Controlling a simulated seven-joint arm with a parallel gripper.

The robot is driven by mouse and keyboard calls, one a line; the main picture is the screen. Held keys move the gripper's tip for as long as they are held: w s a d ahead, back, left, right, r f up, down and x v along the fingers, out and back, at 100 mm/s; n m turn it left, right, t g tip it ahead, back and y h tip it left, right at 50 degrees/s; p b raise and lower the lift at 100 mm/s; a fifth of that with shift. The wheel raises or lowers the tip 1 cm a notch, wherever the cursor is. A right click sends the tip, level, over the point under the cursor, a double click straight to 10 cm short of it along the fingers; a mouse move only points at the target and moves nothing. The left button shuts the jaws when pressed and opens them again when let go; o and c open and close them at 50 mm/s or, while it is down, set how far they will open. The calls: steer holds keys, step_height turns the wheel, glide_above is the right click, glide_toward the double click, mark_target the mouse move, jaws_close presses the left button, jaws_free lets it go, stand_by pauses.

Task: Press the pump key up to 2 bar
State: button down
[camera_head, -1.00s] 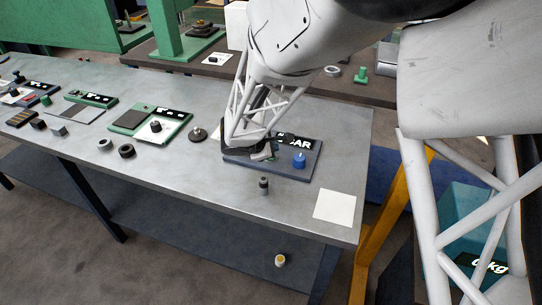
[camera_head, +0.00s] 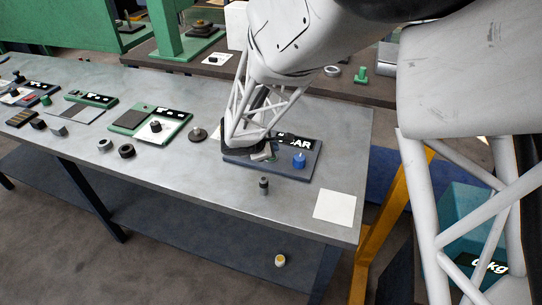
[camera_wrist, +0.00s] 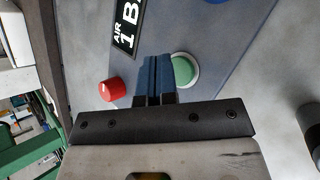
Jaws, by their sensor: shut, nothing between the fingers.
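The blue-grey air panel (camera_head: 312,171) lies on the bench, partly hidden behind my arm in the head view. In the wrist view its black display (camera_wrist: 128,24) reads "AIR 1 B", cut off by the frame edge. A green round key (camera_wrist: 184,70) in a pale ring and a red round key (camera_wrist: 112,90) sit on the panel. No label on either key is readable. My gripper (camera_wrist: 156,64) is shut and empty, its blue fingers between the two keys, close beside the green one and overlapping its left edge. I cannot tell whether they touch it.
A blue knob (camera_head: 299,160) stands on the panel's right part. A small dark grey cylinder (camera_head: 263,186) stands in front of the panel. A white sheet (camera_head: 335,207) lies near the bench's right corner. A green device (camera_head: 150,127) and dark rings lie to the left.

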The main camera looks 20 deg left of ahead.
steer(key=shift+f, duration=0.85)
stand_by(1.0)
steer(key=shift+r, duration=0.85)
steer(key=shift+r, duration=0.15)
stand_by(0.3)
steer(key=shift+r, duration=2.35)
